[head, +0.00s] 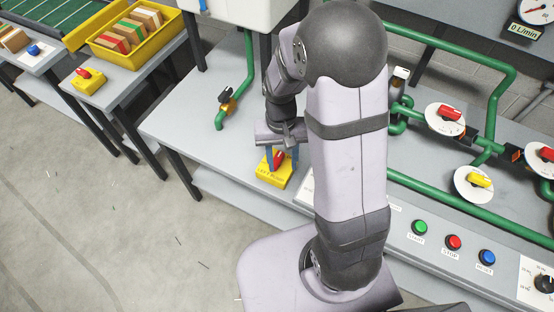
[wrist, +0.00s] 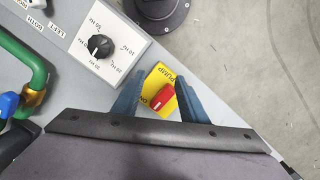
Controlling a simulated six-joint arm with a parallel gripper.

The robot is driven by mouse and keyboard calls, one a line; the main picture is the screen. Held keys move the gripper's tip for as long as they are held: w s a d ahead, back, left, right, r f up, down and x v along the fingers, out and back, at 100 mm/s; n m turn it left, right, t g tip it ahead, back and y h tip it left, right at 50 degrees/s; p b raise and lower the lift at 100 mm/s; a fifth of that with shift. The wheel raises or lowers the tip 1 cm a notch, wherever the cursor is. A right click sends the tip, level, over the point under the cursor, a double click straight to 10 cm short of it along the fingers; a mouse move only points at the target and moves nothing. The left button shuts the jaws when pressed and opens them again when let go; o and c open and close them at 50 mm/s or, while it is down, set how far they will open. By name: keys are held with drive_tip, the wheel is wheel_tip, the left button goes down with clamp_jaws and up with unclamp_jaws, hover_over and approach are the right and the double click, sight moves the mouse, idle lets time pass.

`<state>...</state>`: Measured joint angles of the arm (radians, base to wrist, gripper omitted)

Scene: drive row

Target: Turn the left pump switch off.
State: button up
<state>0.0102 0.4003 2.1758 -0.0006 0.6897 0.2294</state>
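A yellow switch box (head: 273,177) with a red switch handle (head: 279,158) sits on the grey bench near its front edge. In the wrist view the box (wrist: 159,78) shows part of the word "PUMP", and the red handle (wrist: 163,98) lies between my fingers. My gripper (head: 281,160) points down over the box. Its blue fingers stand apart on either side of the handle, with gaps visible in the wrist view (wrist: 159,88). The gripper is open and holds nothing. Part of the box is hidden by the gripper.
Another yellow box with a red switch (head: 89,80) stands on the separate table to the left. A dial panel with a black knob (wrist: 100,46) is close to my gripper. Green pipes (head: 440,206), red and yellow valves, and push buttons (head: 453,241) lie to the right.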

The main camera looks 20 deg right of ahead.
sight(277, 158)
drive_tip(key=w+m, duration=0.1)
drive_tip(key=w+r, duration=0.1)
drive_tip(key=w, duration=0.1)
drive_tip(key=w+m+t, duration=0.1)
drive_tip(key=shift+w+r+m, duration=0.3)
drive_tip(key=shift+r, duration=0.05)
drive_tip(key=shift+w+r+m, duration=0.1)
drive_tip(key=shift+w+m, duration=0.15)
drive_tip(key=shift+m, duration=1.55)
drive_tip(key=shift+f+p, duration=0.55)
drive_tip(key=shift+f, duration=3.15)
clamp_jaws()
